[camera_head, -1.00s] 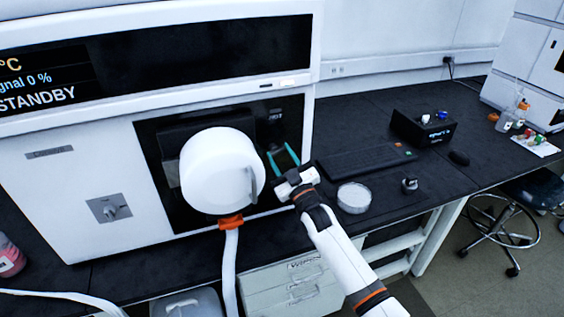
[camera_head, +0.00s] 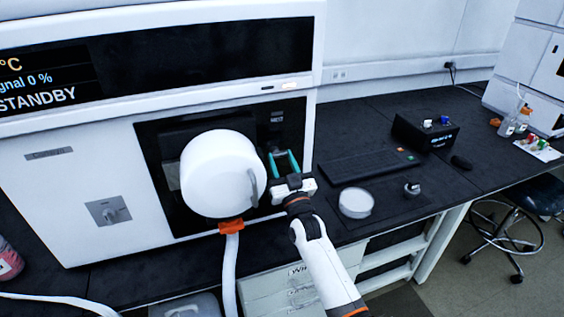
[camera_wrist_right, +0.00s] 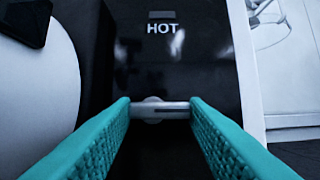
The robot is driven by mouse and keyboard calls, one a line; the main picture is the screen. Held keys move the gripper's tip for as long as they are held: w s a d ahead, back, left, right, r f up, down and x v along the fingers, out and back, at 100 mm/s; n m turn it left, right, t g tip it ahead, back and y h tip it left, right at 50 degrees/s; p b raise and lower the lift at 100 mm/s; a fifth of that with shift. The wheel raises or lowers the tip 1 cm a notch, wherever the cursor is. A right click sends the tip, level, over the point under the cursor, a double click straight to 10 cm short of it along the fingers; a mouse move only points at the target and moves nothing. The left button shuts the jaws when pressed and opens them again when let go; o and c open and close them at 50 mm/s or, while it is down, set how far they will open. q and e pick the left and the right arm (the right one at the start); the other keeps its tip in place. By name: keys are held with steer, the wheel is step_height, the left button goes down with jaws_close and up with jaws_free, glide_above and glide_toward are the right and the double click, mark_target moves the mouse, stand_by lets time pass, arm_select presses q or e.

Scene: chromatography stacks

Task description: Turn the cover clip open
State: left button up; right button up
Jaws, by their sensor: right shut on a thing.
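The cover clip (camera_wrist_right: 158,110) is a small silver bar with a round pivot on the glossy black panel, below the word HOT in the right wrist view. My right gripper (camera_head: 284,155) has teal fingers and reaches the panel just right of the large white round cover (camera_head: 215,172). In the right wrist view its fingers (camera_wrist_right: 159,107) are shut on the clip, one at each end. The clip lies level in that view. In the head view it is too small to make out. My left gripper is not in view.
The white instrument (camera_head: 75,180) fills the left, with a white hose (camera_head: 231,270) and an orange fitting (camera_head: 231,226) under the cover. A keyboard (camera_head: 368,163), a round white dish (camera_head: 356,203) and a black box (camera_head: 425,130) stand on the dark bench to the right.

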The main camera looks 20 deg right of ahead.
steer(key=shift+f, duration=0.15)
steer(key=o, duration=1)
steer(key=shift+b+v, duration=1.3)
steer(key=shift+v, duration=4.7)
